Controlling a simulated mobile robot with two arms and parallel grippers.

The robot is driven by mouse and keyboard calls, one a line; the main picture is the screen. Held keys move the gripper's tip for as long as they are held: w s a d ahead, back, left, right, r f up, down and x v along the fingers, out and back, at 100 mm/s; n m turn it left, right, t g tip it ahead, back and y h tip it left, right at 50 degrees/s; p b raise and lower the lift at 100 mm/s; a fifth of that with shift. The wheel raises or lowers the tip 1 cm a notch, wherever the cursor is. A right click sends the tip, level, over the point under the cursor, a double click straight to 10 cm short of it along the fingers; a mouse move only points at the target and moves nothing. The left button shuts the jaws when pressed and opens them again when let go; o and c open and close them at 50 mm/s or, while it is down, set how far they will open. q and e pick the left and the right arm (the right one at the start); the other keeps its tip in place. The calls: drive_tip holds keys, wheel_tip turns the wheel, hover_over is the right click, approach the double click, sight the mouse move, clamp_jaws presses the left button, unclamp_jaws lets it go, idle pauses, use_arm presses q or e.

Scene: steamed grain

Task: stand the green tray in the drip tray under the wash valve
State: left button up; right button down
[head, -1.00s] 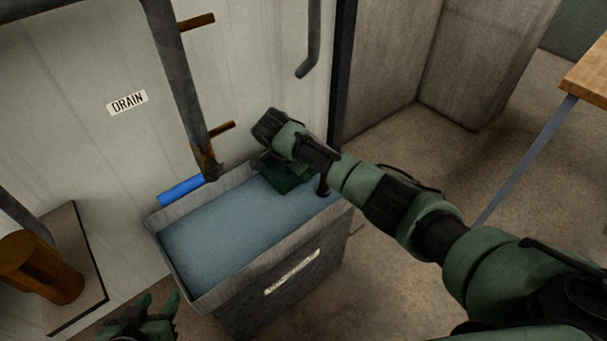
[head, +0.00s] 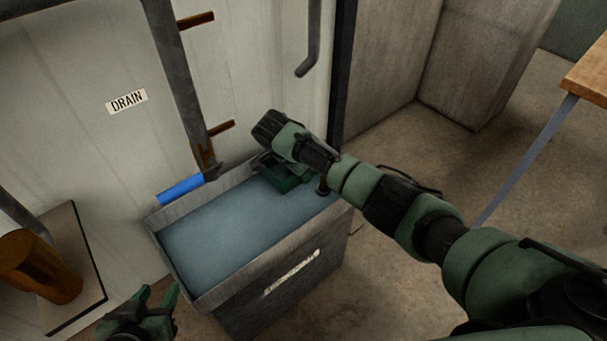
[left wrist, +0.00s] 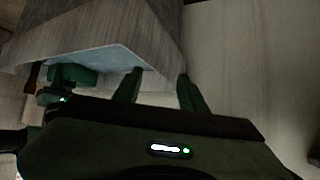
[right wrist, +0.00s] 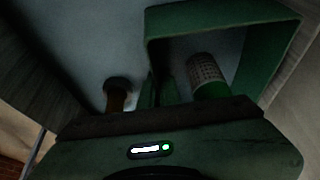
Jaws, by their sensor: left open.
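The green tray (head: 282,180) is at the far right end of a grey tub holding bluish water, partly hidden by my right gripper. In the right wrist view the tray (right wrist: 225,17) shows as a green open frame over the water. My right gripper (right wrist: 183,82) is at the tray's near left wall, one textured finger inside the tray; its grip is unclear. My left gripper (head: 158,292) is open and empty beside the tub's near left corner, and shows in the left wrist view (left wrist: 158,82). I cannot tell which part is the drip tray.
The grey tub (head: 245,290) stands against a pale wall with a DRAIN label (head: 127,101). A wooden tabletop (head: 588,78) is at right.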

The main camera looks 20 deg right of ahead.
use_arm(q)
drive_tip(key=shift+w+d+r, duration=0.1)
drive_tip(key=shift+w+r, duration=0.15)
drive_tip(key=shift+w, duration=0.05)
use_arm(e)
drive_tip(key=shift+f, duration=0.15)
drive_tip(key=c, duration=1.6)
unclamp_jaws()
use_arm(q)
drive_tip(key=shift+w+d+r+t, duration=0.1)
drive_tip(key=shift+d+r+t, duration=0.1)
drive_tip(key=shift+t, duration=0.1)
use_arm(e)
drive_tip(key=shift+f, duration=0.1)
drive_tip(key=p+v, duration=0.2)
drive_tip(key=v, duration=0.5)
drive_tip(key=shift+p, duration=0.3)
use_arm(q)
drive_tip(key=s+a+f+g, duration=0.2)
drive_tip(key=s+f+g, duration=0.1)
drive_tip(key=s, duration=0.3)
drive_tip(key=s+a+f+g+y, duration=0.1)
drive_tip(key=s+a+f+g, duration=0.1)
drive_tip(key=s, duration=0.4)
drive_tip(key=shift+s+a+f+g+y, duration=0.35)
drive_tip(key=shift+f+g, duration=0.25)
drive_tip(key=shift+g, duration=0.6)
use_arm(e)
drive_tip(key=shift+a+r, duration=0.15)
drive_tip(key=shift+r, duration=0.25)
